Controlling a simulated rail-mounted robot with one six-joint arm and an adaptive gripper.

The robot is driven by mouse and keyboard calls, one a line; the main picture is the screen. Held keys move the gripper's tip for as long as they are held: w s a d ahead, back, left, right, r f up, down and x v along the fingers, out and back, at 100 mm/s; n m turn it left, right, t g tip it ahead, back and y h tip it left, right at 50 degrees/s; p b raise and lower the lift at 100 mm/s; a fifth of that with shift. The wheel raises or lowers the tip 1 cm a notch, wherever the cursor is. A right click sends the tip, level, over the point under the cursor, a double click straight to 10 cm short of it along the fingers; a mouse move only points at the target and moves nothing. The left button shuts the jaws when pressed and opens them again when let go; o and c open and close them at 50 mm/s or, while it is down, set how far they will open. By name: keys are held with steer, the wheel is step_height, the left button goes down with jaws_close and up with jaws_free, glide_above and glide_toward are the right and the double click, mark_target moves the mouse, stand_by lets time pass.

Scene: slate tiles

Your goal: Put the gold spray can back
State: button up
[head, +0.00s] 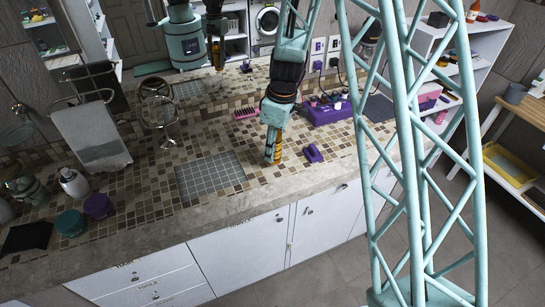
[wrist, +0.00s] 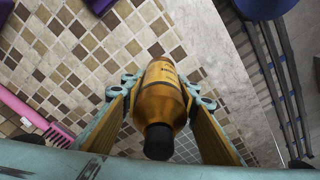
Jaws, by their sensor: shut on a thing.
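The gold spray can (wrist: 160,92) with a black cap is between the two fingers of my gripper (wrist: 161,98) in the wrist view, its cap end toward the camera. My gripper is shut on its sides. In the head view my gripper (head: 272,153) points down over the tiled counter (head: 160,205), right of a grey gridded mat (head: 212,178), and a gold part of the can (head: 278,153) shows there. I cannot tell whether the can touches the counter.
A small purple object (head: 314,153) lies just right of my gripper. A purple organizer (head: 325,110) and a pink comb (head: 246,113) are farther back. A round mirror (head: 158,112), a white bottle (head: 73,182) and teal and purple jars stand left. The gridded mat is bare.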

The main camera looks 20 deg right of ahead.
steer(key=shift+f, duration=0.1)
steer(key=shift+f, duration=1.6)
steer(key=shift+f+b, duration=0.15)
steer(key=shift+b, duration=0.15)
steer(key=o, duration=1)
steer(key=shift+r+p, duration=0.25)
steer(key=shift+p, duration=0.05)
steer(key=shift+s+d+r, duration=0.15)
steer(key=shift+d+r, duration=0.05)
steer(key=shift+r, duration=1.75)
steer(key=shift+s+d+r, duration=0.1)
steer(key=shift+d+r, duration=0.1)
steer(key=shift+r, duration=1.75)
steer(key=shift+s+d+r, duration=0.15)
steer(key=shift+d+r, duration=0.05)
steer(key=shift+r, duration=1.75)
steer(key=shift+r, duration=0.1)
